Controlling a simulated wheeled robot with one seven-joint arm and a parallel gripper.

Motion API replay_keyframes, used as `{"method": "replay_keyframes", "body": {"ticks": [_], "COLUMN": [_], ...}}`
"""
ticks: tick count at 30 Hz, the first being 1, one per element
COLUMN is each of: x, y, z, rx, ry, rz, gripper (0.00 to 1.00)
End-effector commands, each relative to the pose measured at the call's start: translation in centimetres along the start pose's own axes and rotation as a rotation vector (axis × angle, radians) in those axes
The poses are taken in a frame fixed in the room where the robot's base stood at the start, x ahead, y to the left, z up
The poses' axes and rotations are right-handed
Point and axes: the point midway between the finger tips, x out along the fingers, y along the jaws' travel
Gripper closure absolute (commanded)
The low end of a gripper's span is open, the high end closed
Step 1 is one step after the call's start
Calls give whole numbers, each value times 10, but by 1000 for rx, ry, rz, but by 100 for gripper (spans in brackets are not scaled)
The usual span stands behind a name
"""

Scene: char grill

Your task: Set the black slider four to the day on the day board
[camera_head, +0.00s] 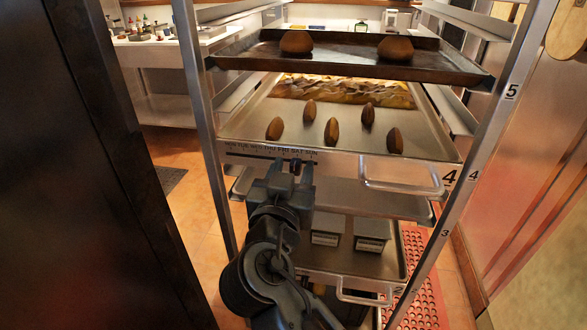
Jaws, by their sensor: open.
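The day board (245,155) is a narrow strip with the day names from MON to SUN, on the front edge of the level 4 tray. My gripper (287,167) is open, its dark fingertips pointing up at the right half of the strip, near the FRI and SAT end. The fingertips overlap the lower edge of the strip in this view; I cannot tell whether they touch it. I cannot make out the black slider four clearly; it may be hidden by or blend in with the dark fingertips.
The level 4 tray (345,149) holds several brown loaves and has a handle (402,188) at its right front. A dark tray (345,62) with two loaves is above. Rack posts (191,70) stand either side. A dark panel (95,200) fills the left.

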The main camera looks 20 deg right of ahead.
Motion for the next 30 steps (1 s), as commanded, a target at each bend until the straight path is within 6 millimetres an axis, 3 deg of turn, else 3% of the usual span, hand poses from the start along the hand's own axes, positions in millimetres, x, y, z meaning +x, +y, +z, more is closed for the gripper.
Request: {"method": "replay_keyframes", "body": {"ticks": [6, 12, 30], "x": [-37, -61, -67], "y": [-1, 0, 1], "z": [2, 2, 2], "rx": [0, 0, -4], "ry": [0, -1, -3], "rz": [-4, -2, -3], "gripper": [53, 53, 53]}}
